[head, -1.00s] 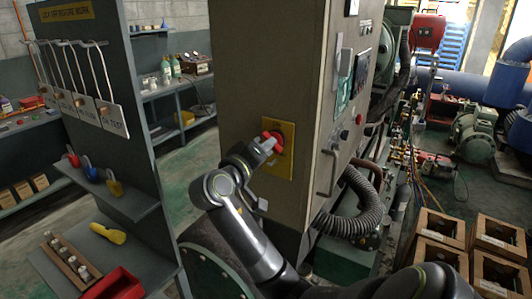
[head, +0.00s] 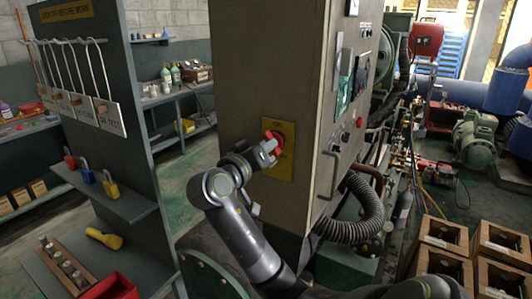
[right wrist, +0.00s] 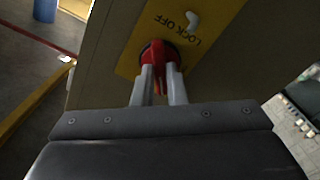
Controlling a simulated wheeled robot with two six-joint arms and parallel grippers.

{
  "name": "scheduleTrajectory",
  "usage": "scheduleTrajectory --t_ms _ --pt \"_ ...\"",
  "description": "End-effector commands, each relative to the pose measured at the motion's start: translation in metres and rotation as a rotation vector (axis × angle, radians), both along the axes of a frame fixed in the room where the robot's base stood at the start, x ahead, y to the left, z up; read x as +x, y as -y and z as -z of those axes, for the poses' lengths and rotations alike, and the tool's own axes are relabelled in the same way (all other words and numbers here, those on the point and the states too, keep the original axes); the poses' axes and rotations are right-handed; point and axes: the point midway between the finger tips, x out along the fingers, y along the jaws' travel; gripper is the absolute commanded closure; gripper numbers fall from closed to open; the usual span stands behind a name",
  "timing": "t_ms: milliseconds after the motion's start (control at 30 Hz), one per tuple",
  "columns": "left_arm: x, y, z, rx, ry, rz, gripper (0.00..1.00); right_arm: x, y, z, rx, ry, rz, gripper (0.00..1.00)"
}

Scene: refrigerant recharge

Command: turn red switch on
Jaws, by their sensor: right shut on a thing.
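The red switch (head: 274,138) is a rotary handle on a yellow plate (head: 279,165) on the side of the tall beige cabinet (head: 262,78). In the right wrist view the red switch (right wrist: 158,54) sits on the yellow plate, with lettering that reads "LOCK OFF". My right gripper (head: 266,149) is at the switch, and its two fingers (right wrist: 158,88) are shut on the red handle, one on each side. The handle is partly hidden by the fingers. My left gripper is not in view.
A grey lockout board (head: 110,40) with tags, a padlock shelf (head: 115,205) and a red bin (head: 112,288) stand to the left. A black hose (head: 358,225) and wooden crates (head: 440,235) lie to the right of the cabinet.

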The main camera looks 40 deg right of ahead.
Motion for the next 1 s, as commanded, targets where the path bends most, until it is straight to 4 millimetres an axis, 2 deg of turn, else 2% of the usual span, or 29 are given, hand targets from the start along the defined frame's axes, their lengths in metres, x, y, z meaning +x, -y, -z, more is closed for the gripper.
scheduleTrajectory --t_ms 33,400,867,1000 --pt "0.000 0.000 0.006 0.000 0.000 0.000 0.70 0.000 -0.001 0.008 0.018 0.014 0.001 1.00" --pt "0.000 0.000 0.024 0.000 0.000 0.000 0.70 0.000 0.000 0.007 0.065 0.179 0.003 1.00" --pt "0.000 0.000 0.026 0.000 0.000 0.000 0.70 0.000 0.000 0.005 0.077 0.217 0.003 1.00" --pt "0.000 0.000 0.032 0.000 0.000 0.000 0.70 0.000 0.000 0.007 0.086 0.253 0.002 1.00"
